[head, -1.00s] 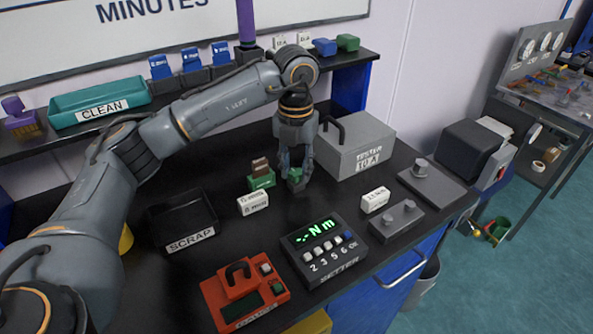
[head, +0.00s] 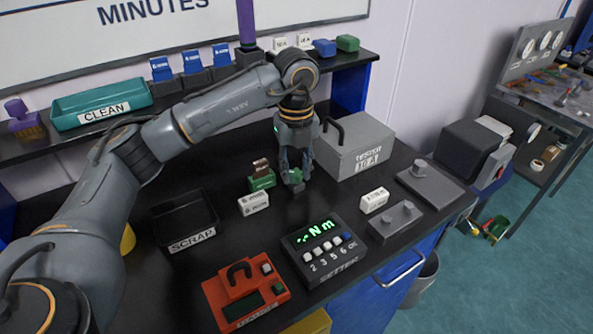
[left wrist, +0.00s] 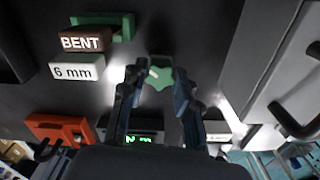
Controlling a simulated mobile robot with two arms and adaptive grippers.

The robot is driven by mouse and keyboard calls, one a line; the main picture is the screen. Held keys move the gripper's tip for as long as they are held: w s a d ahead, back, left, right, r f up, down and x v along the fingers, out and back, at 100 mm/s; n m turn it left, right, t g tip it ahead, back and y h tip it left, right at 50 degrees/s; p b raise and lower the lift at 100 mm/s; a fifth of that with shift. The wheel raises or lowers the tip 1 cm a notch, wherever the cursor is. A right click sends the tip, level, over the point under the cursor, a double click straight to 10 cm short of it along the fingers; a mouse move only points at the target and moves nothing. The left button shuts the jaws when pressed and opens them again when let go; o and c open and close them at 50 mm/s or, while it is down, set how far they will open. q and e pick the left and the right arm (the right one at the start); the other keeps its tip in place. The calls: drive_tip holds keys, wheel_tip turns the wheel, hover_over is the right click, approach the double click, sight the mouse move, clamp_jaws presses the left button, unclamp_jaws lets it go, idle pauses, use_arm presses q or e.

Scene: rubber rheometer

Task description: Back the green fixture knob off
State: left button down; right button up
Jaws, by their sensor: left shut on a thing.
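The green knob (head: 297,175) shows between the fingertips of my left gripper (head: 294,182), over the dark bench. In the left wrist view the lobed green knob (left wrist: 160,75) sits between the two fingers of the left gripper (left wrist: 158,82), which are shut on it. Its underside and what it joins are hidden. Just left of it in the head view is a green fixture (head: 262,183) holding a brown block marked BENT (left wrist: 86,42). A white block marked 6 mm (left wrist: 77,70) lies beside it. My right gripper is not in view.
The grey tester box (head: 352,152) stands close at the right. The torque setter (head: 322,250), red gauge (head: 243,299) and a white block (head: 374,200) lie in front. The black scrap tray (head: 183,222) is at the left.

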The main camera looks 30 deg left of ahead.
use_arm(q)
drive_tip(key=shift+n+p, duration=0.35)
drive_tip(key=shift+n, duration=0.85)
drive_tip(key=shift+f+n, duration=0.1)
drive_tip(key=shift+n, duration=0.9)
drive_tip(key=shift+n+p, duration=0.5)
drive_tip(key=shift+n, duration=1.8)
drive_tip(key=c, duration=1.1)
unclamp_jaws()
